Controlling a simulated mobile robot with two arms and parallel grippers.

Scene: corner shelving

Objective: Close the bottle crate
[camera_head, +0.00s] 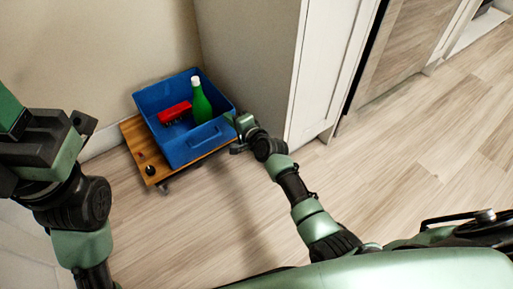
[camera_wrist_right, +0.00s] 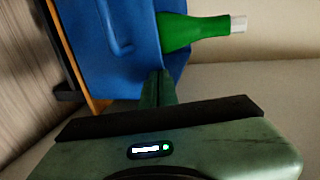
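The blue bottle crate (camera_head: 182,152) stands with its top open on a wooden board, and no lid shows on it. A green bottle (camera_head: 201,106) with a white cap stands inside, beside a red object (camera_head: 174,112). My right gripper (camera_head: 238,121) is at the crate's right rim. In the right wrist view its fingers (camera_wrist_right: 159,84) are together, in front of the blue crate wall (camera_wrist_right: 105,45) and below the green bottle (camera_wrist_right: 195,34). Whether they touch the rim is unclear. My left gripper (camera_head: 82,124) is at the left, and its fingers do not show clearly.
The wooden board (camera_head: 150,165) has small wheels and sits in the corner against the beige wall (camera_head: 95,60). A white cabinet (camera_head: 325,75) stands just right of the crate. The wood floor (camera_head: 430,140) to the right and in front is clear.

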